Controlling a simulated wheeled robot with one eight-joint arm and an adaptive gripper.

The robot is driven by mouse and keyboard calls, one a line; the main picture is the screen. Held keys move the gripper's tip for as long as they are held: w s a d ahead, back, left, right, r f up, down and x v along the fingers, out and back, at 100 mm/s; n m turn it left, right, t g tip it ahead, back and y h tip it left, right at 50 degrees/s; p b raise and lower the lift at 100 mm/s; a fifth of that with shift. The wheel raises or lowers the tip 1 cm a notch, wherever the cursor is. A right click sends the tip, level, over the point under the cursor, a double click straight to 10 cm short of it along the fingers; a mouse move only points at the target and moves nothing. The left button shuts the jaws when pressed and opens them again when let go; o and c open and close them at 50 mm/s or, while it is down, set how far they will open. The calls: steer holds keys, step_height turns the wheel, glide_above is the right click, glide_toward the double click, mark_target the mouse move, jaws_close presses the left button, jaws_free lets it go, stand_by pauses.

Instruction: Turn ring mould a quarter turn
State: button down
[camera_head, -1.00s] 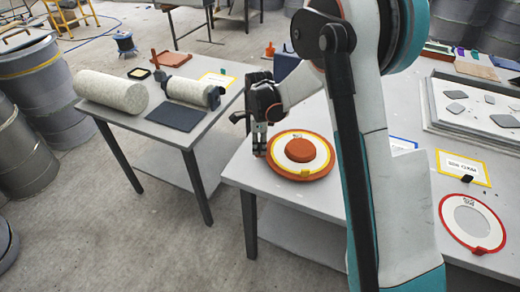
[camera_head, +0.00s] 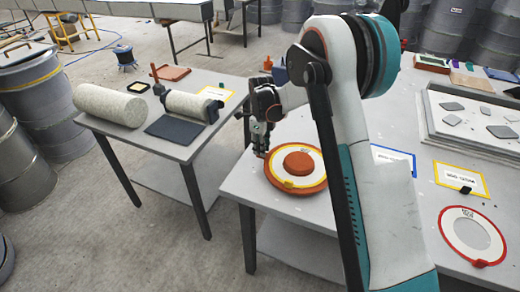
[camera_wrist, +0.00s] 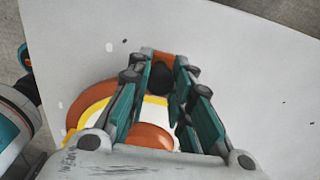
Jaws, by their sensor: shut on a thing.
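The ring mould (camera_head: 310,184) is a round terracotta disc with a white band, a thin yellow ring and a raised terracotta centre. It lies flat near the left edge of the grey table (camera_head: 375,200). My gripper (camera_head: 261,152) points down at the mould's far-left rim. In the wrist view my gripper (camera_wrist: 166,85) is shut on a terracotta part at the mould's edge, with a dark patch between the fingers. The fingers hide part of the ring mould (camera_wrist: 150,136) there.
A second white disc with a red rim (camera_head: 471,232) lies at the right, near a yellow-framed card (camera_head: 461,180). A grey tray (camera_head: 480,145) with several flat pieces is behind. A side table (camera_head: 165,150) holds pale rolls. A floor gap separates the tables.

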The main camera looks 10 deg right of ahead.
steer(key=shift+w+d, duration=0.2)
steer(key=shift+w, duration=0.1)
steer(key=shift+m, duration=0.3)
steer(key=c, duration=1.4)
jaws_free()
steer(key=shift+c, duration=0.2)
step_height(320, 180, up, 12)
